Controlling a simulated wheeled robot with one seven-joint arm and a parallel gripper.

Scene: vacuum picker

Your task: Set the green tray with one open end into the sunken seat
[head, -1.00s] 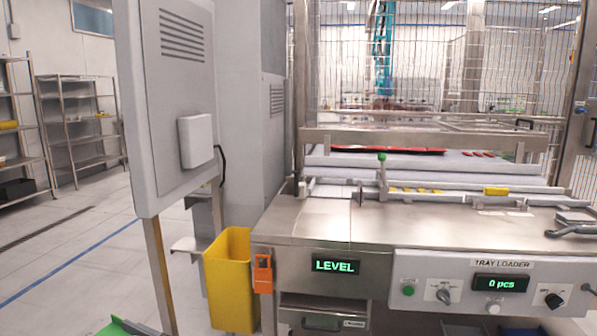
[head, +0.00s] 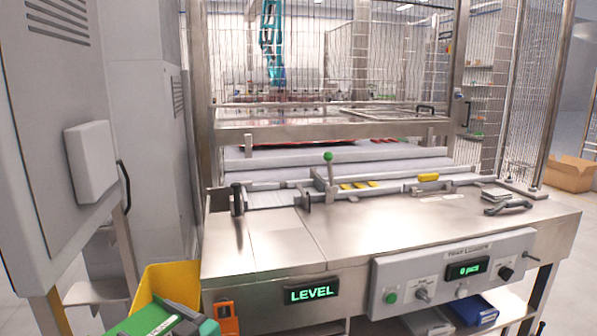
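The green tray (head: 140,322) shows at the bottom left edge of the head view, cut off by the frame. It has green walls and a pale grey inside; its open end cannot be made out. A dark and teal part (head: 192,322) lies against its right side and may be my gripper. The fingers cannot be seen clearly, so its grip on the tray cannot be confirmed. The steel bench (head: 290,235) of the tray loader is ahead. A pale strip (head: 270,200) lies at its back left between two dark posts; whether this is the sunken seat is unclear.
A yellow bin (head: 172,282) hangs at the bench's left front, beside an orange box (head: 225,318). A grey cabinet door (head: 60,130) stands close on the left. A green-knobbed lever (head: 329,170) rises at the bench's back.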

